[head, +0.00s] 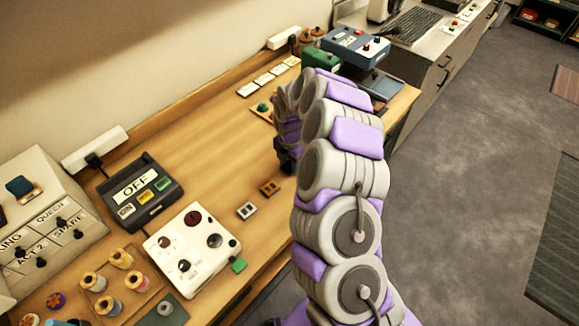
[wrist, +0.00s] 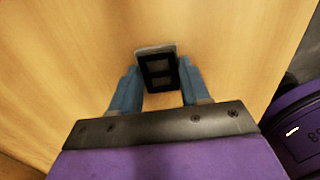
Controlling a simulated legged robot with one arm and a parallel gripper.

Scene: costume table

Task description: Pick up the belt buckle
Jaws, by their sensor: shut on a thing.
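In the wrist view a small dark rectangular buckle (wrist: 157,68) with a pale grey upper edge sits between the two blue fingers of my gripper (wrist: 158,75). The fingers touch or nearly touch its sides, and the gripper is shut on it. The wooden table (wrist: 60,60) is behind it; I cannot tell how high it is held. In the head view my gripper (head: 287,155) is at the table's right part, mostly hidden by my arm, and the held buckle does not show. A silver buckle (head: 247,210) and a brass-coloured buckle (head: 270,187) lie on the table nearer.
A black switch box marked OFF (head: 140,190), a white box with dials (head: 192,243) and thread spools (head: 122,258) stand at the left. A blue box (head: 355,46) and green box (head: 320,60) stand at the back. The table's middle is clear.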

